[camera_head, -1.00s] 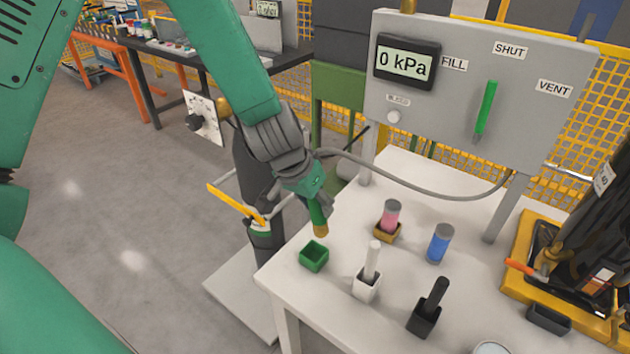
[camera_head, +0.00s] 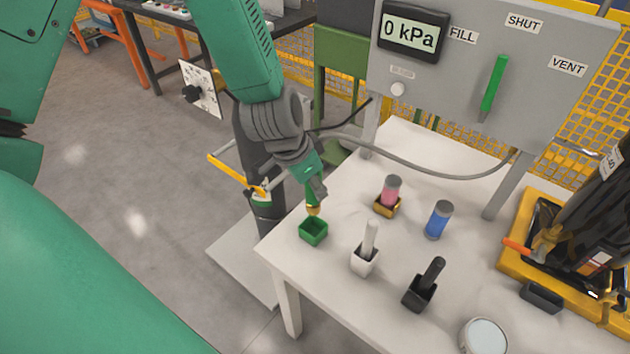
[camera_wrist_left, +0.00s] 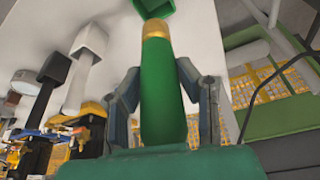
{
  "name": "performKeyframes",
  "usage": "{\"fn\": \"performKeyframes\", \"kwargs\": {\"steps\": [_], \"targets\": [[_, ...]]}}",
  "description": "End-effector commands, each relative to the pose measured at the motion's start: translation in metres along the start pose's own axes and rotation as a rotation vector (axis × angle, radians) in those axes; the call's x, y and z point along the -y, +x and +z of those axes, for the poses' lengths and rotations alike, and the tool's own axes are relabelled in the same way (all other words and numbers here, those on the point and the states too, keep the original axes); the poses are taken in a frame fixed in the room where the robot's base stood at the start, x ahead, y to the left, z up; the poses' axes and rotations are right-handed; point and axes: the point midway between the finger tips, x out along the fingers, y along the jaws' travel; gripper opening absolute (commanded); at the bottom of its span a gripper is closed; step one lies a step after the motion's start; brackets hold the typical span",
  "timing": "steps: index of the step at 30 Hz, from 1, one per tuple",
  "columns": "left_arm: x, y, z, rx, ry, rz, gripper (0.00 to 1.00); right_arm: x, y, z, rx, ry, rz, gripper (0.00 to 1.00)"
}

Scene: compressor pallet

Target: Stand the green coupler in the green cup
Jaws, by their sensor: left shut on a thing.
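The green coupler (camera_wrist_left: 162,95), a green rod with a brass end, is held in my left gripper (camera_head: 314,192). In the left wrist view the fingers of my left gripper (camera_wrist_left: 160,95) lie on either side of it, and its brass end points away from the palm. The green cup (camera_head: 313,232) is a small square open box near the table's left edge. In the head view the brass end hangs just above the cup, apparently still outside it. The cup also shows in the wrist view (camera_wrist_left: 152,8), cut by the top edge. My right gripper is not in view.
A panel (camera_head: 490,80) with a hose stands behind.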

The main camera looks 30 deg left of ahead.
Motion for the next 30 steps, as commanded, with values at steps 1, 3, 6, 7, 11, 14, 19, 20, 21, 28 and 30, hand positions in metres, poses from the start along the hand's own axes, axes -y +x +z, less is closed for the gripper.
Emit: {"fn": "performKeyframes", "kwargs": {"steps": [1, 3, 6, 7, 11, 14, 19, 20, 21, 28, 30], "targets": [[0.0, 0.007, 0.002, 0.0, 0.0, 0.0, 0.0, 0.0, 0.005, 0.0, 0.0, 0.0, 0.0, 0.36], [0.0, 0.012, 0.004, -0.001, 0.001, 0.0, 0.0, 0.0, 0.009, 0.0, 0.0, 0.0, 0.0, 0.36], [0.0, 0.019, 0.006, -0.001, 0.001, 0.0, 0.0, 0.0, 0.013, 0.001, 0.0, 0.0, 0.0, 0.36], [0.0, 0.022, 0.007, -0.001, 0.0, 0.0, 0.0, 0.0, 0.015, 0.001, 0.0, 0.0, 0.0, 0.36], [0.0, 0.032, 0.011, 0.0, 0.0, 0.001, 0.0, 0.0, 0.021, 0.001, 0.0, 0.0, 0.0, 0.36], [0.0, 0.039, 0.013, -0.001, 0.002, 0.0, 0.0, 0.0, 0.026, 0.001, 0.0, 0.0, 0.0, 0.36], [0.0, 0.052, 0.018, -0.001, 0.0, -0.001, 0.0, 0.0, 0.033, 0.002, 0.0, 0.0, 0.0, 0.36], [0.0, 0.054, 0.019, -0.001, 0.0, 0.0, 0.0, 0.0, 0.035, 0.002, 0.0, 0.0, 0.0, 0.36], [0.0, 0.057, 0.02, -0.001, 0.001, 0.0, 0.0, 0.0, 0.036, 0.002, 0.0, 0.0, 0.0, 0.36], [0.0, 0.072, 0.025, -0.001, 0.0, 0.0, 0.0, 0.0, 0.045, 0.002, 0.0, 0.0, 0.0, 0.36], [0.0, 0.075, 0.026, -0.001, 0.0, 0.0, 0.0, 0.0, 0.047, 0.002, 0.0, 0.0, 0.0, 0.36]]}}
